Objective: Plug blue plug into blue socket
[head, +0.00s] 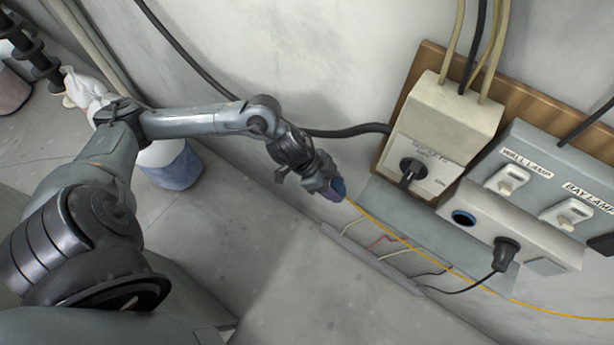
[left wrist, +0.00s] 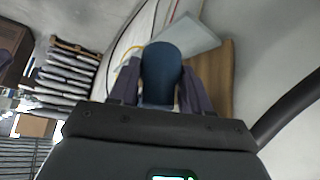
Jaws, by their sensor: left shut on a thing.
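My left gripper (head: 325,184) is shut on the blue plug (head: 337,189), in front of the wall and left of the socket strip. In the left wrist view the blue plug (left wrist: 161,72) sits between the two fingers of the left gripper (left wrist: 160,88). A yellow cable (head: 400,240) runs from the plug toward the lower right. The blue socket (head: 463,217) is a round, empty opening at the left end of a pale socket strip (head: 490,222). The plug is apart from the socket, well to its left. My right gripper is not in view.
A black plug (head: 506,251) sits in the same strip, right of the blue socket. Above are a switch box (head: 421,165) with a black knob and a grey panel (head: 535,165) with two lamp switches. A grey ledge (head: 370,262) and thin wires lie below. A blue-white bucket (head: 170,165) stands behind my arm.

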